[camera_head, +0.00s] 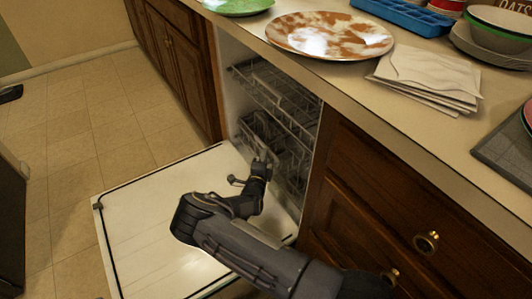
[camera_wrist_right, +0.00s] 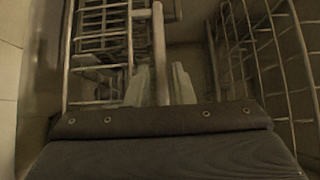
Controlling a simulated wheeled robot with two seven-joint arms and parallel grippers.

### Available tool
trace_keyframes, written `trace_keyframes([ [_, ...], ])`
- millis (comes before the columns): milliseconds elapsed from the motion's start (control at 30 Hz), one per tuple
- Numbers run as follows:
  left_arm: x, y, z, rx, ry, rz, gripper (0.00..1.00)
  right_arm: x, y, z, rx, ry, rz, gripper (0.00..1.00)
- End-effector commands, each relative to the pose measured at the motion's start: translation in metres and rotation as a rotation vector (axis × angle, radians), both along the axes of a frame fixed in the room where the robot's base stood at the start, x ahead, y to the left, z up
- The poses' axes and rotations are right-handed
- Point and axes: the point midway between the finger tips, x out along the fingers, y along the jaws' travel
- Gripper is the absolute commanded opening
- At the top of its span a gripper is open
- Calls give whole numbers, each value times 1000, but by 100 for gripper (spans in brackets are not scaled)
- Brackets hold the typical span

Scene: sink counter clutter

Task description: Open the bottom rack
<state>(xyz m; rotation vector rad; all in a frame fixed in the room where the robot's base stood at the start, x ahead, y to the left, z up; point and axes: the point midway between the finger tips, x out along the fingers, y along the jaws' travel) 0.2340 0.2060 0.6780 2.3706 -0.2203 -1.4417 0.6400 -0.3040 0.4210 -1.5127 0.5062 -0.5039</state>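The dishwasher stands open under the counter, its white door (camera_head: 150,215) lowered flat. The bottom rack (camera_head: 291,172), a grey wire rack, sits inside the dishwasher below the upper rack (camera_head: 278,95). My right gripper (camera_head: 262,163) is at the front of the bottom rack and hides part of it. In the right wrist view its two pale fingers (camera_wrist_right: 162,85) lie either side of an upright bar (camera_wrist_right: 158,45). I cannot tell whether they press on it. My left gripper is not in view.
Wooden cabinets flank the dishwasher, with a brass-knobbed drawer (camera_head: 380,205) to the right. The counter above holds a brown-and-white plate (camera_head: 330,35), napkins (camera_head: 428,75) and bowls (camera_head: 497,35). The tiled floor (camera_head: 75,140) left of the door is clear.

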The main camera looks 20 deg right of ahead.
Motion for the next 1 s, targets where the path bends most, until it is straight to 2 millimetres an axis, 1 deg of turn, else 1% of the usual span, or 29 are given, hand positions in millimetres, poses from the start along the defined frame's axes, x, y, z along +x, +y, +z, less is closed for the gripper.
trace_keyframes([
  [33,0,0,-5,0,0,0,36,7,-6,-2,1,-3,-2,22],
  [200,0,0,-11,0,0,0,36,21,-17,-1,1,-2,-2,22],
  [333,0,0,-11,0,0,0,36,25,-20,0,0,-1,-1,22],
  [533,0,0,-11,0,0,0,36,25,-20,1,0,-1,-1,22],
  [567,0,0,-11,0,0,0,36,25,-20,1,1,-2,-2,20],
  [700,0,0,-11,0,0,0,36,25,-20,1,2,-1,-2,2],
  [733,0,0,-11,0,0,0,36,25,-20,1,2,-1,-2,0],
  [1000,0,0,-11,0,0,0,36,25,-19,0,2,-1,-2,0],
])
